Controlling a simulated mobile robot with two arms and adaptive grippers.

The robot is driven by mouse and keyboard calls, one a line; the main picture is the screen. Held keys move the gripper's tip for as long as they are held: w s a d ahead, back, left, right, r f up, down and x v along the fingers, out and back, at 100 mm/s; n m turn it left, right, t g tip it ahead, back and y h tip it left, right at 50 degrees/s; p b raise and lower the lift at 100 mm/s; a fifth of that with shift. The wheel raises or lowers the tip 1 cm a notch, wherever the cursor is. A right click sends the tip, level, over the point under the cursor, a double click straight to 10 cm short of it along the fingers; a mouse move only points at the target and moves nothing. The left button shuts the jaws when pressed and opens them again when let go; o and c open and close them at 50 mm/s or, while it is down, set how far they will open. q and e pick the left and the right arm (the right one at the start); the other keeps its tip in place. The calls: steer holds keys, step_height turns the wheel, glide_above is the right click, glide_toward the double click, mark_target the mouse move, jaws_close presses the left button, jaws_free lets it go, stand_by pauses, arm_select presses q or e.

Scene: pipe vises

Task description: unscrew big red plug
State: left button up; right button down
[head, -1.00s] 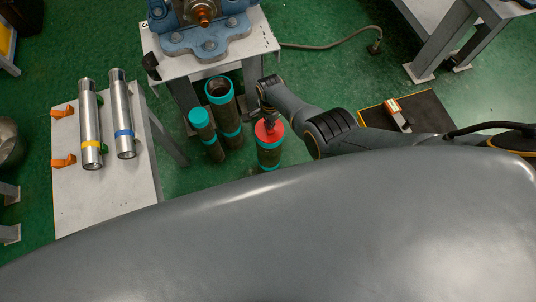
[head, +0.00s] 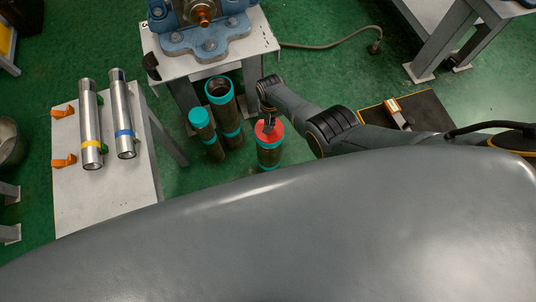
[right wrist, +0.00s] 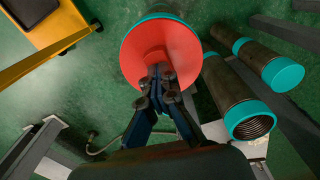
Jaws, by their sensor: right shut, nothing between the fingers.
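The big red plug (head: 262,133) is a round red disc on top of an upright dark pipe (head: 269,156) with teal bands. In the right wrist view the plug (right wrist: 135,55) fills the upper middle, and the pipe's teal rim shows behind it. My right gripper (head: 267,117) is over the plug. In the right wrist view its fingertips (right wrist: 160,73) are together in front of the plug's middle, with nothing seen between them. They hide part of the plug's centre, and I cannot tell whether they touch it. My left gripper is not in view.
Two teal-banded pipes stand beside the plugged one: an open one (head: 228,108) and a capped one (head: 206,131). A white table (head: 130,190) at left holds two metal tubes. A blue vise (head: 208,38) stands on another table behind. A black mat (head: 425,113) lies right.

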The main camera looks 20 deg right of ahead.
steer(key=n, duration=0.5)
steer(key=shift+w, duration=0.1)
steer(key=c, duration=1.6)
jaws_free()
steer(key=shift+r, duration=0.1)
steer(key=shift+r, duration=0.5)
step_height(320, 180, up, 11)
steer(key=shift+f, duration=0.15)
